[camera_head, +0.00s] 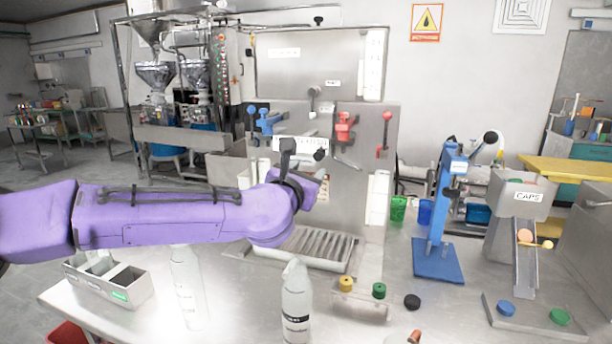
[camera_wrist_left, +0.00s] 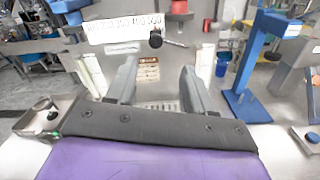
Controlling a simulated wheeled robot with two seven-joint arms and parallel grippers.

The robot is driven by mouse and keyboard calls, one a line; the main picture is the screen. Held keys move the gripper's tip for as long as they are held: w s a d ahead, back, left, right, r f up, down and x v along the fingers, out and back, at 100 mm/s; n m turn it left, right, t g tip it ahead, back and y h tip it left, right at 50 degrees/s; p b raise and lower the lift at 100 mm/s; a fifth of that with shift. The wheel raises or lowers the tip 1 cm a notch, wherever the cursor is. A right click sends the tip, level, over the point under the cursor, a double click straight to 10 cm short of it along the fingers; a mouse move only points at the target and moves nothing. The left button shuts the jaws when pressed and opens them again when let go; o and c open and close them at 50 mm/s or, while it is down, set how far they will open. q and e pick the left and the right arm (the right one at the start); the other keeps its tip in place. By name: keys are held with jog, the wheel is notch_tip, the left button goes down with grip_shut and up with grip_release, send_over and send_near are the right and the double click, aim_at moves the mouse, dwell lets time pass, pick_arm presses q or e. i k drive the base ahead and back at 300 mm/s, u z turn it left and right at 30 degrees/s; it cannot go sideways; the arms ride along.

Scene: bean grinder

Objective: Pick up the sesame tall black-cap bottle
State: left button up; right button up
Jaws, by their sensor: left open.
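My left gripper (camera_head: 304,153) is at the end of the purple arm, raised over the table in front of the steel machine. In the left wrist view its two dark fingers (camera_wrist_left: 160,78) stand apart with nothing between them. A tall whitish bottle (camera_head: 296,305) with a dark label band stands at the front middle, below and apart from the gripper. Another pale tall bottle (camera_head: 186,290) stands to its left, washed out by glare. I cannot read "sesame" on either, and no black cap shows on them. My right gripper is not in view.
A grey divided box (camera_head: 125,290) stands at the left. A slotted drip tray (camera_head: 300,250) lies below my arm. A small holder with yellow and green caps (camera_head: 360,295), a loose black cap (camera_head: 412,301) and a blue press (camera_head: 437,255) stand to the right.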

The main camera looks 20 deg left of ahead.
aim_at(297, 291)
jog(key=z, duration=0.05)
jog(key=k, duration=1)
jog(key=u, duration=0.05)
